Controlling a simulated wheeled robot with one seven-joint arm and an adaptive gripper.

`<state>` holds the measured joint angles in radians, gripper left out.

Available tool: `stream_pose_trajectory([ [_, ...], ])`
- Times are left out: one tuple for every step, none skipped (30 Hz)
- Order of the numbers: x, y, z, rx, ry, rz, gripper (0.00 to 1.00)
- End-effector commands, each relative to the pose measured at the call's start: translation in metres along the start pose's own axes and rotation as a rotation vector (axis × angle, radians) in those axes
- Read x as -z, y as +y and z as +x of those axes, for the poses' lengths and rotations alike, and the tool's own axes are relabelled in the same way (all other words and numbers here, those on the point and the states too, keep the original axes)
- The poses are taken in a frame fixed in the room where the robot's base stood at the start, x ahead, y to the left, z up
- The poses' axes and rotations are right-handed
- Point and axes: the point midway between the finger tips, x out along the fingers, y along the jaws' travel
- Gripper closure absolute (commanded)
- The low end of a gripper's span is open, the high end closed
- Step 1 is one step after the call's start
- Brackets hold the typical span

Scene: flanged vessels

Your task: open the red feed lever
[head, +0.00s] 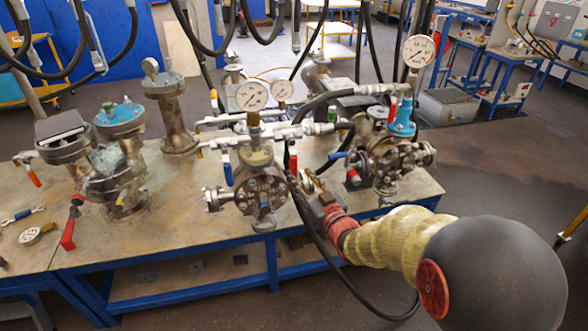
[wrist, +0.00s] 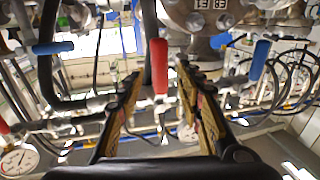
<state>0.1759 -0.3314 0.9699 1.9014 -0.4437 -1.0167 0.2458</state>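A red lever handle (wrist: 159,65) hangs between the two fingers of my gripper (wrist: 160,78) in the wrist view. Gaps show on both sides of it, and the fingers are open. In the head view a red lever (head: 292,160) hangs from the pipework just right of the middle vessel (head: 262,188), close to my gripper (head: 303,186). It appears to be the same lever. No label marks which red lever is the feed one. My gripper's fingertips are partly hidden in the head view by its own body and a black hose.
The right vessel (head: 385,165) and black hoses stand close by. Other red levers (head: 68,232) are at the left of the bench (head: 200,225).

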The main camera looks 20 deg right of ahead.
Motion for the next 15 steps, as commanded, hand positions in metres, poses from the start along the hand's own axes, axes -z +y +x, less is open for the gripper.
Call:
stream_pose_trajectory([
  [-0.002,-0.001,0.009,0.002,0.001,-0.001,0.63],
  [-0.003,-0.001,0.014,0.001,0.0,0.0,0.63],
  [-0.002,0.0,0.02,0.001,0.0,0.0,0.63],
  [-0.002,0.0,0.025,0.0,0.001,0.0,0.63],
  [-0.002,0.0,0.029,0.001,0.001,0.0,0.63],
  [-0.002,-0.001,0.035,0.001,0.001,0.0,0.63],
  [-0.002,0.0,0.038,0.0,0.0,0.0,0.63],
  [-0.002,0.0,0.042,0.0,0.0,-0.001,0.63],
  [-0.002,0.0,0.046,0.0,0.0,-0.001,0.63],
  [-0.002,0.0,0.048,0.0,-0.001,0.0,0.63],
  [-0.002,0.0,0.051,0.0,-0.001,0.0,0.63],
  [-0.001,0.0,0.053,-0.001,-0.001,0.0,0.63],
  [-0.001,0.0,0.054,-0.001,0.0,0.0,0.63],
  [-0.001,0.0,0.055,-0.001,0.0,0.0,0.63],
  [0.0,0.0,0.056,-0.001,-0.001,0.0,0.63],
])
